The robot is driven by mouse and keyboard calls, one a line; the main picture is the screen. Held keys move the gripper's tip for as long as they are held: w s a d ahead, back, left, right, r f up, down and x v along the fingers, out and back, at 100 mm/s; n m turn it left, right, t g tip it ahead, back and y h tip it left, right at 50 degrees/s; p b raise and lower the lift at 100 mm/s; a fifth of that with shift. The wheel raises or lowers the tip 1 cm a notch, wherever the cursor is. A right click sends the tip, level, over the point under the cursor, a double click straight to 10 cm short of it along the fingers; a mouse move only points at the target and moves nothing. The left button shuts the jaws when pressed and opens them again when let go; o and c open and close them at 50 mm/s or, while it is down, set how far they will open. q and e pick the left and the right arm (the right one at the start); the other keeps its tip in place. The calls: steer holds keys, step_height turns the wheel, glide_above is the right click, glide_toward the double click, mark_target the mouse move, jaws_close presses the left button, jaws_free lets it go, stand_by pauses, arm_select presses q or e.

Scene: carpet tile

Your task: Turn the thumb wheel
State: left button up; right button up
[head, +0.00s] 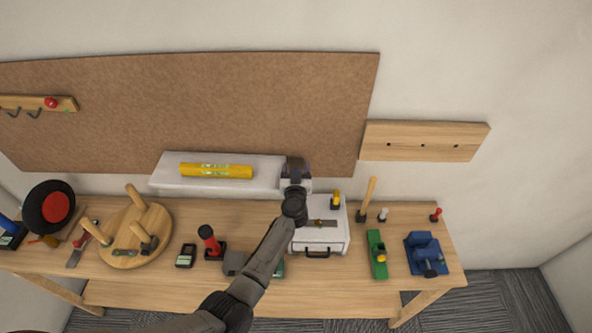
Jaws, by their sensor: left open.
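I cannot make out a thumb wheel for certain. A long green block (377,262) with a small yellow part (381,257) on it lies on the right half of the bench; whether that part is a wheel is too small to tell. My left gripper (296,165) is open at the back of the bench, by the right end of the white shelf and apart from the green block. I see nothing held, but its fingertips are small and dark. My left arm hides part of the bench middle. My right gripper is not in view.
A white case (334,241) sits just right of my left arm. A blue vise (424,254) stands at the right end of the wooden bench (150,294). A yellow level (216,171) lies on the white shelf (168,184). A round wooden stool (163,217) is left.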

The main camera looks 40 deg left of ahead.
arm_select(q)
steer(key=c, duration=0.9)
steer(key=shift+r+m+t+h+p, duration=0.2)
steer(key=shift+m+t+h+p, duration=0.25)
steer(key=shift+p, duration=0.35)
steer(key=shift+m+t+h+p, duration=0.45)
steer(key=shift+m+h+p, duration=0.2)
steer(key=shift+h+p, duration=0.25)
steer(key=shift+d+m+t+h, duration=0.15)
steer(key=shift+m+t+h, duration=0.2)
steer(key=shift+h, duration=0.3)
steer(key=shift+w+f+m+h, duration=0.1)
steer(key=shift+f+m+h, duration=0.1)
steer(key=shift+m+h, duration=0.35)
steer(key=shift+d+f+m+t+h+b, duration=0.15)
steer(key=shift+m+t+h+b, duration=0.2)
steer(key=shift+h, duration=0.4)
steer(key=m+h+b, duration=0.1)
steer(key=b, duration=0.1)
steer(key=m+h+b, duration=0.1)
steer(key=h+b, duration=0.1)
steer(key=m+h+b, duration=0.1)
steer(key=h+b, duration=0.1)
steer(key=shift+d+f+m+t+b, duration=0.15)
steer(key=shift+d+m+t+b, duration=0.1)
steer(key=shift+t+b, duration=0.1)
steer(key=shift+d+m+h+b, duration=0.1)
steer(key=shift+m+h+b, duration=0.3)
steer(key=shift+h+b, duration=0.55)
